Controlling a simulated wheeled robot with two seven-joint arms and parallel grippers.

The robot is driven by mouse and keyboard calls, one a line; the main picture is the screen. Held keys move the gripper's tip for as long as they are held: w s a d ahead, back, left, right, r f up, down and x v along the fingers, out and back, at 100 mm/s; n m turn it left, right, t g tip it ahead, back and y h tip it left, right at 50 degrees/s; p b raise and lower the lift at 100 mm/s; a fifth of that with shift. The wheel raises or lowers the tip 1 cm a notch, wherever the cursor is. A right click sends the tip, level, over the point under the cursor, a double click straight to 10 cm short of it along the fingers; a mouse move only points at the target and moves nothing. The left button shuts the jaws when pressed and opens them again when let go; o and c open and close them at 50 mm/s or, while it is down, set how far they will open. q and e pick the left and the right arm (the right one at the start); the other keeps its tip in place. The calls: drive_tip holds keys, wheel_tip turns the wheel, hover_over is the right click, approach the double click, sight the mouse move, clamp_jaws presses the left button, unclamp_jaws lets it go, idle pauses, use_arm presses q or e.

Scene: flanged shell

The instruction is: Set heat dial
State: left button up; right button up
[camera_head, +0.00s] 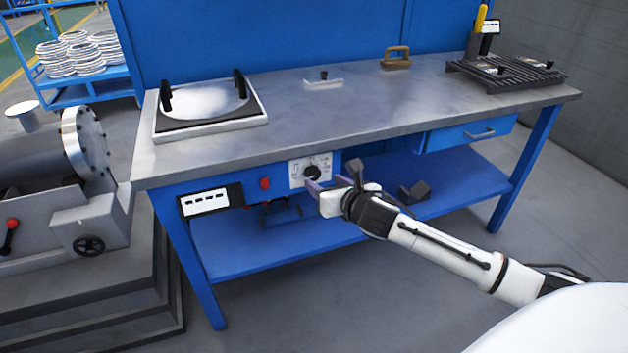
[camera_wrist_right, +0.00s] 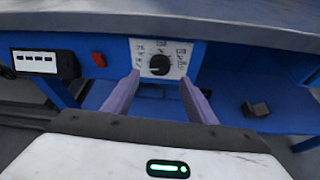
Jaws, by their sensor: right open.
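The heat dial (camera_head: 312,172) is a round black knob on a white marked plate (camera_head: 297,174) on the front of the blue workbench. In the right wrist view the dial (camera_wrist_right: 159,65) sits ahead of my fingers, near the middle between them. My right gripper (camera_head: 314,190) is open, its purple fingers pointing at the dial from just in front and below. In the right wrist view the two fingers of the gripper (camera_wrist_right: 158,95) are apart with nothing between them. I cannot tell whether a fingertip touches the plate. My left gripper does not show.
A red switch (camera_head: 265,183) and a white-and-black panel (camera_head: 210,201) are left of the dial. The grey benchtop (camera_head: 370,110) carries a round white plate in a tray (camera_head: 210,118). A drawer (camera_head: 470,134) is at right. A dark block (camera_head: 415,192) lies on the lower shelf.

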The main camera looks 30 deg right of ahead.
sight(314, 176)
drive_tip(key=b+x, duration=0.1)
drive_tip(key=x, duration=0.5)
drive_tip(key=shift+w+f, duration=0.2)
drive_tip(key=shift+w, duration=0.05)
drive_tip(key=c, duration=1.1)
drive_tip(key=shift+o, duration=0.2)
